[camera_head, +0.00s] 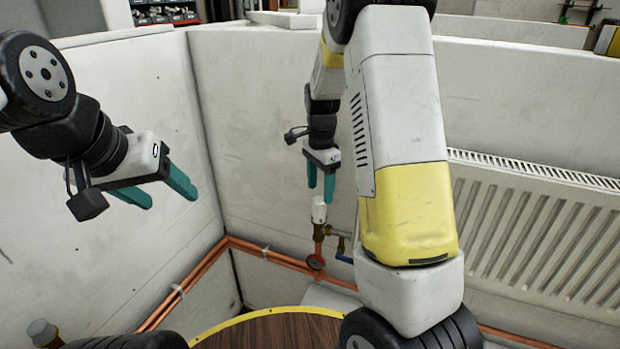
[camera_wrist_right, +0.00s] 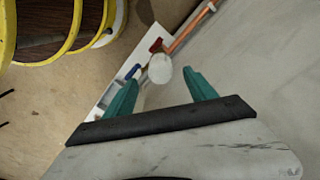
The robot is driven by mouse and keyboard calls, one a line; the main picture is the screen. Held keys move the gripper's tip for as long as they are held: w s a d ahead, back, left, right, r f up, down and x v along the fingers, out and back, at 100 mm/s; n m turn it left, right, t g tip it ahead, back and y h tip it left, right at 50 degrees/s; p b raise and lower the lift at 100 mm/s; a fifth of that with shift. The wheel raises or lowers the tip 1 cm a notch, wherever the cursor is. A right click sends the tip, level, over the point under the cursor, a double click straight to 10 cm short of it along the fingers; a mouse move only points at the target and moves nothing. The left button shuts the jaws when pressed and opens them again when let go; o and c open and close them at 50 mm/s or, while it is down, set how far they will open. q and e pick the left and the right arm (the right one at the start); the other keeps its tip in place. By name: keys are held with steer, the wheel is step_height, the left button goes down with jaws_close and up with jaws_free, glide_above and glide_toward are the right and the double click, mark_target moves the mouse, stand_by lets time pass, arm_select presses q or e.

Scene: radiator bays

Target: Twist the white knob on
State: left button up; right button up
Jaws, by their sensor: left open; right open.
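The white knob (camera_head: 319,209) sits upright on a brass valve and copper pipe left of the radiator. My right gripper (camera_head: 321,194) is directly above it, pointing down, with its teal fingers apart. In the right wrist view the knob (camera_wrist_right: 160,68) appears as a round white top beyond and between the open fingertips (camera_wrist_right: 163,82), nearer the left one. Nothing is between the fingers, and I cannot tell how large the gap to the knob is. My left gripper (camera_head: 170,193) is open and empty by the left wall, well away from the knob.
A white radiator (camera_head: 545,235) is on the right wall. Copper pipes (camera_head: 205,262) run low along the walls. A red handle (camera_wrist_right: 156,45) and a blue handle (camera_wrist_right: 133,72) are close to the knob. My right arm hides part of the wall.

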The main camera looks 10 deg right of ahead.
mark_target(319, 210)
steer(key=shift+f, duration=0.1)
step_height(319, 210, down, 8)
steer(key=shift+r, duration=0.25)
jaws_close()
stand_by(0.4)
steer(key=shift+f, duration=0.2)
